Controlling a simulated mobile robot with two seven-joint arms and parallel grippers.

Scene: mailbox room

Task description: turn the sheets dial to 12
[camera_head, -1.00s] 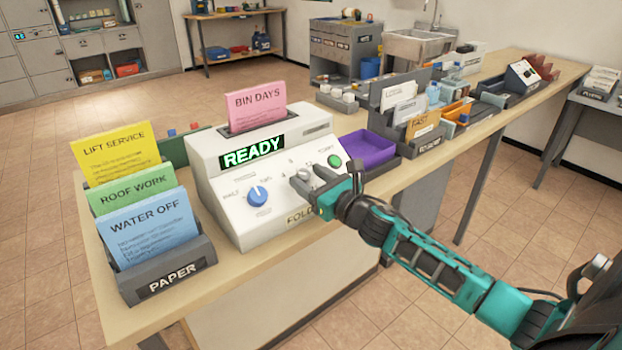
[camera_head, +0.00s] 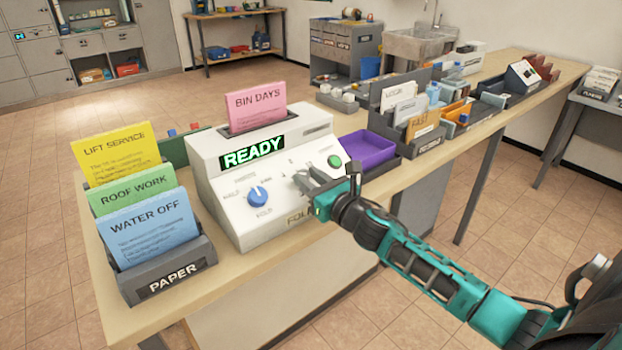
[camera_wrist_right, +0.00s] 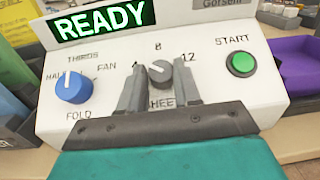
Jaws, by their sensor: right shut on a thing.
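The white folding machine (camera_head: 225,195) stands on the bench with its display reading READY. Its grey sheets dial (camera_wrist_right: 160,72) shows in the right wrist view between the numbers 4 and 12, below the 8. The dial's exact pointing is hard to read. My right gripper (camera_wrist_right: 160,85) is shut on the dial, one finger on each side, and hides part of the SHEETS label. In the head view my right gripper (camera_head: 312,180) is at the machine's front panel and covers the dial. My left gripper is not in view.
The blue fold dial (camera_wrist_right: 72,86) is left of the gripper, and the green START button (camera_wrist_right: 242,64) is to its right. A paper rack (camera_head: 175,275) stands left of the machine. A purple tray (camera_head: 368,149) is to its right. A pink sheet (camera_head: 257,107) stands in the machine's top.

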